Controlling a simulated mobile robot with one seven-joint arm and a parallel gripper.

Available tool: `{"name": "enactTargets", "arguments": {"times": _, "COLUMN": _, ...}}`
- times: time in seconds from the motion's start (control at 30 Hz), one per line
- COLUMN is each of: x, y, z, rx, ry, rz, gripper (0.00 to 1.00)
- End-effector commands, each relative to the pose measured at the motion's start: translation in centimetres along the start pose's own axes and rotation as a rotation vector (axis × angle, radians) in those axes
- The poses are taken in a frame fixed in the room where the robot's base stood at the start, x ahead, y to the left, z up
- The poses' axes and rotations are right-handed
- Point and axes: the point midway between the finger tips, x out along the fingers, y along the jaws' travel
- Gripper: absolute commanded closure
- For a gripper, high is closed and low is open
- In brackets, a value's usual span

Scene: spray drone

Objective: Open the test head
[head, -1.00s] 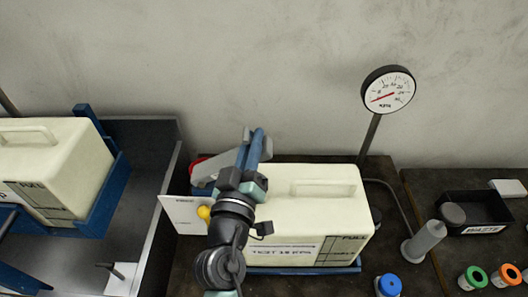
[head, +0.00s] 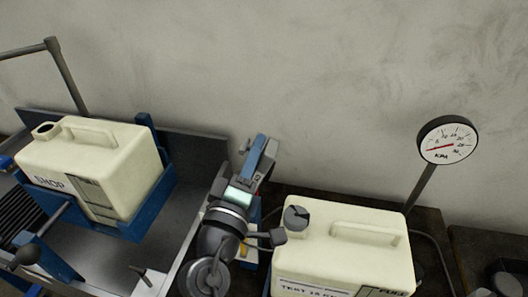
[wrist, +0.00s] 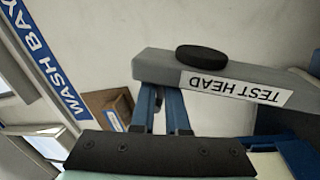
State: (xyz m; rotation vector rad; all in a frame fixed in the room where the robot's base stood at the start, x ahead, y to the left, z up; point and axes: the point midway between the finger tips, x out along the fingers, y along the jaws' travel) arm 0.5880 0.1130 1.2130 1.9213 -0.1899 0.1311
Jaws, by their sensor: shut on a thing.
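The test head is a grey bar (wrist: 225,75) with a white "TEST HEAD" label and a black round pad in the wrist view. My gripper (head: 262,160) is shut on it; its blue fingers meet the bar in the wrist view (wrist: 163,98). In the head view the bar stands steeply beside the left end of the cream test tank (head: 345,245), apart from the tank's top. A round grey and dark fitting (head: 297,218) shows uncovered on the tank's left top. My wrist hides the base of the bar.
A gauge (head: 447,140) on a post stands behind the tank at the right, its needle low on the scale. At the left, a second cream tank (head: 95,165) marked SHOP sits in a blue cradle inside a grey tray (head: 190,150). The wall is behind.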

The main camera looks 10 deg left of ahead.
Motion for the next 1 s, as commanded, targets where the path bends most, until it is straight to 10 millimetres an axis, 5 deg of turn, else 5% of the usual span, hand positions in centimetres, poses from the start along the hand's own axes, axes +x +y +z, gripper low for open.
{"name": "enactTargets", "arguments": {"times": 0.47, "x": -0.02, "y": 0.06, "z": -0.46, "rx": -0.015, "ry": 0.009, "rz": 0.002, "gripper": 1.00}}
{"name": "enactTargets", "arguments": {"times": 0.5, "x": -0.02, "y": 0.05, "z": -0.46, "rx": -0.014, "ry": 0.009, "rz": 0.002, "gripper": 0.86}}
{"name": "enactTargets", "arguments": {"times": 0.67, "x": -0.02, "y": 0.01, "z": -0.38, "rx": -0.014, "ry": 0.007, "rz": 0.001, "gripper": 0.58}}
{"name": "enactTargets", "arguments": {"times": 1.0, "x": -0.29, "y": -0.14, "z": -0.25, "rx": -0.014, "ry": 0.004, "rz": -0.001, "gripper": 0.58}}
